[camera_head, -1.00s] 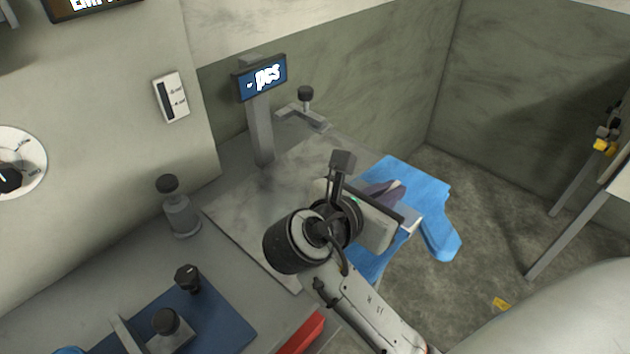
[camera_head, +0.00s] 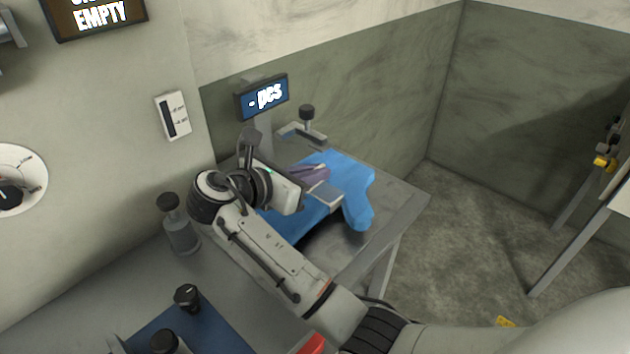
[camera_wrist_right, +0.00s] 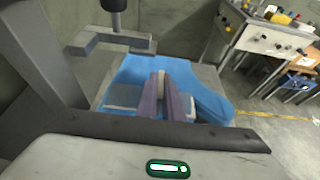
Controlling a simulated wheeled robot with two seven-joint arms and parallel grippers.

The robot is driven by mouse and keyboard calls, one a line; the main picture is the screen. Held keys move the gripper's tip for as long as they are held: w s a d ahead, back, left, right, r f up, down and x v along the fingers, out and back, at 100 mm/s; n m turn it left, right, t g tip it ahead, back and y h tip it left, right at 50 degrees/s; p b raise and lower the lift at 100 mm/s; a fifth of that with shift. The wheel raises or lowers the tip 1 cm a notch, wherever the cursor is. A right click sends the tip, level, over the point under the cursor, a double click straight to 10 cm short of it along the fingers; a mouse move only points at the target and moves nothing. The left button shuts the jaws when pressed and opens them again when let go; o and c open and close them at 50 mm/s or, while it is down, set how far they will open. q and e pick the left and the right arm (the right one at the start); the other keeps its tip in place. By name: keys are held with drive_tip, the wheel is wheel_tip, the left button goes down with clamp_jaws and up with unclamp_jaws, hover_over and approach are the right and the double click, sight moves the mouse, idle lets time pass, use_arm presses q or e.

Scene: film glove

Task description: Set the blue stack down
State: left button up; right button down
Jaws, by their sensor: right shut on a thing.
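The blue stack (camera_head: 345,178) is a flat, glove-shaped pile of blue film over the grey metal table top by the scale display. My right gripper (camera_head: 316,172) is shut on it, with its purple fingers across the stack's middle. The stack (camera_wrist_right: 205,100) spreads on both sides of the fingers (camera_wrist_right: 166,98) in the right wrist view. A dark shadow lies under its near edge; I cannot tell whether it touches the table. My right wrist hides part of its left side. My left gripper is not in view.
The scale display (camera_head: 262,97) reading "- pcs" stands on a post behind my wrist. A clamp with a black knob (camera_head: 307,113) is at the table's back edge. A grey bottle-like post (camera_head: 178,225) stands left. Bare table top (camera_head: 405,205) shows at the right.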

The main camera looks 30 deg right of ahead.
drive_tip(key=shift+f, duration=1.15)
drive_tip(key=shift+f, duration=0.15)
drive_tip(key=c, duration=1.9)
unclamp_jaws()
drive_tip(key=shift+r, duration=0.2)
drive_tip(key=v, duration=0.7)
drive_tip(key=shift+s+a, duration=0.15)
drive_tip(key=shift+a, duration=0.05)
